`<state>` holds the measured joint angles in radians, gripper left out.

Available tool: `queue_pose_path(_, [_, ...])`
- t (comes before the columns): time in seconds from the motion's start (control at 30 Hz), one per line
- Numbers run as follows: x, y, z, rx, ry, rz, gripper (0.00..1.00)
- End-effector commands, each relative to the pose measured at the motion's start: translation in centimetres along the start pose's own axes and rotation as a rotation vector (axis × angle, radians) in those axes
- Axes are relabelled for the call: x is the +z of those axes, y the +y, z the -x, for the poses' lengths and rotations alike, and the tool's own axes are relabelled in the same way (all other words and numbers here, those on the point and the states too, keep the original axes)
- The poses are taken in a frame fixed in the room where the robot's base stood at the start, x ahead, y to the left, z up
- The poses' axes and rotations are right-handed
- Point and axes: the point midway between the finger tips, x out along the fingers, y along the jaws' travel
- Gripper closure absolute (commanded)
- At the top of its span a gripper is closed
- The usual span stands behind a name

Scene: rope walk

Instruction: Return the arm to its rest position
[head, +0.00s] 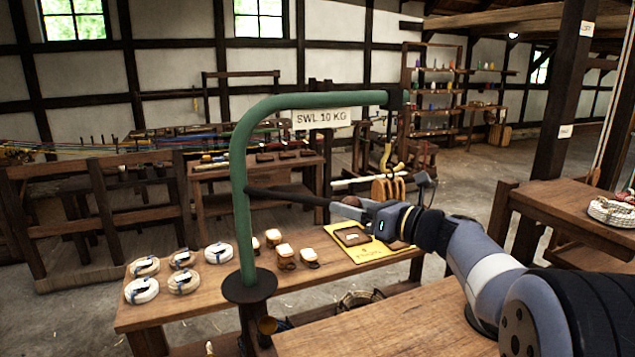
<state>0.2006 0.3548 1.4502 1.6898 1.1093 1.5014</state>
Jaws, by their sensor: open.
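My arm reaches in from the lower right, and its wrist is in front of the bench. My gripper (349,208) points left, open, at the end of the wrist. Its fingers are small and seen side-on. The tip of a dark bar (285,197) from the green crane post (241,200) appears close to the fingers; I cannot tell whether they touch. Behind the wrist, a hook (386,158) hangs from the crane arm, with a wooden block (388,189) below it, partly hidden by my gripper.
The bench (205,308) holds several rope coils (219,253), wooden blocks (285,254) and a yellow board (362,250). A table (575,205) and dark post (562,110) stand right. Open floor (465,180) lies behind.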

Motion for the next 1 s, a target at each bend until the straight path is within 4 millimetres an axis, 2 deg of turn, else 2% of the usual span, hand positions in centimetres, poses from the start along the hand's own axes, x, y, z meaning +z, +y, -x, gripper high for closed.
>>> queue_pose_path(0.07, [0.0, 0.2, -0.9, 0.001, 0.001, 0.0, 0.39])
queue_pose_path(0.27, [-0.3, 1.2, -0.4, 0.0, 0.0, 0.0, 0.39])
queue_pose_path(0.77, [-0.2, 1.6, -0.2, 0.003, 0.005, 0.011, 0.39])
queue_pose_path(1.0, [-0.6, 3.2, 0.6, 0.025, 0.038, 0.072, 0.39])
